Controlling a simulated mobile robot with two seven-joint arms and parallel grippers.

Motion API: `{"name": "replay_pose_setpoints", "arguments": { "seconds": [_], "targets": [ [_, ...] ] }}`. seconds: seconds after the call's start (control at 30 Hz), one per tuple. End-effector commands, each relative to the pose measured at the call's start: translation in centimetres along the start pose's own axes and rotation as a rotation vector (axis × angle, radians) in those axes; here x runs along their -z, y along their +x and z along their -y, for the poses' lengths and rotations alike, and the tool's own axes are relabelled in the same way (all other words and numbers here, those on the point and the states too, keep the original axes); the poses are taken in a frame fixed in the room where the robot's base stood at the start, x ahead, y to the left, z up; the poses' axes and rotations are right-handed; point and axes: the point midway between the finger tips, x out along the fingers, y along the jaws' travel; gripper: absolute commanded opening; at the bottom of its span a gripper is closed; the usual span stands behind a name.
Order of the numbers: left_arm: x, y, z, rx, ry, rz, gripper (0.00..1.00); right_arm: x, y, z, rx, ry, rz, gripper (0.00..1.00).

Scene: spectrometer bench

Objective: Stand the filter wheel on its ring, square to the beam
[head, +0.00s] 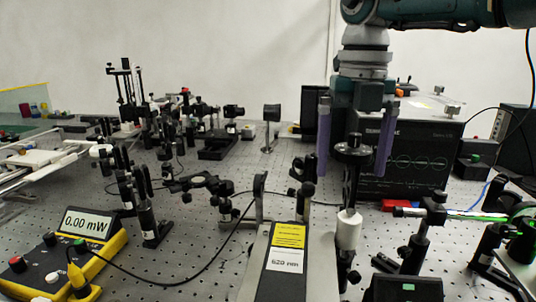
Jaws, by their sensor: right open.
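My right gripper (353,176) comes down from the top right, its two purple fingers spread apart and pointing down. Between the fingers is a dark upright piece with a flat, round, disc-like head (353,147), which I take to be the filter wheel; I cannot be sure. Its dark stem runs down to a white cylinder (348,230) in front. I see a gap between the fingers and the stem; contact at the disc's edge is not clear. I cannot make out the ring. My left gripper is not in view.
A black instrument box (415,160) stands close behind the right gripper. A box labelled 620 nm (285,262) is in front. A yellow power meter (70,262) reads 0.00 mW at left. Posts and mounts crowd the perforated bench (190,260); some bare bench shows left of centre.

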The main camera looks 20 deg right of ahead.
Motion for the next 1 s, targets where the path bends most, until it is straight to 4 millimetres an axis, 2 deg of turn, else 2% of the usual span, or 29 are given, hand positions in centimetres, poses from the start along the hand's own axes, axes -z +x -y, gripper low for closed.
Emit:
{"name": "replay_pose_setpoints", "arguments": {
  "seconds": [0.03,0.4,0.57,0.63,0.67,0.77,0.8,0.87,0.9,0.97,1.0],
  "targets": [
    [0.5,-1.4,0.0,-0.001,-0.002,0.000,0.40,0.0,-1.6,0.0,0.000,0.000,0.001,0.99],
    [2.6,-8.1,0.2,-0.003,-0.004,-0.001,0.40,0.0,-9.1,0.0,0.000,0.000,0.001,0.99],
    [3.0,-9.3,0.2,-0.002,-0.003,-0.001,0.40,0.1,-10.4,-0.3,-0.008,-0.008,0.001,0.99],
    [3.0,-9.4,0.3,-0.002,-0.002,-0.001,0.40,0.4,-9.8,-1.9,-0.053,-0.043,0.004,0.99],
    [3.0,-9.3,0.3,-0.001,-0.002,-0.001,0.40,0.7,-9.3,-3.1,-0.087,-0.069,0.006,0.99],
    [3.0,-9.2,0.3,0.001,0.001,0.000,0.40,2.9,-7.3,-9.9,-0.292,-0.189,0.015,0.99],
    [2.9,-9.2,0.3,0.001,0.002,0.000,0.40,4.5,-6.9,-13.4,-0.413,-0.241,0.016,0.99],
    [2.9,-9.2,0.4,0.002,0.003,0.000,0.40,7.8,-7.2,-19.2,-0.635,-0.300,0.013,0.99],
    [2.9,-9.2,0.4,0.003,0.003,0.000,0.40,10.3,-8.3,-22.9,-0.802,-0.319,0.008,0.99],
    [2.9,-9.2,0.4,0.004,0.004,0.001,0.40,14.0,-11.4,-27.6,-1.076,-0.300,-0.003,0.99],
    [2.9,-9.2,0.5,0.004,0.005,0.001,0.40,16.2,-14.5,-29.8,-1.273,-0.249,-0.012,0.99]
  ]
}}
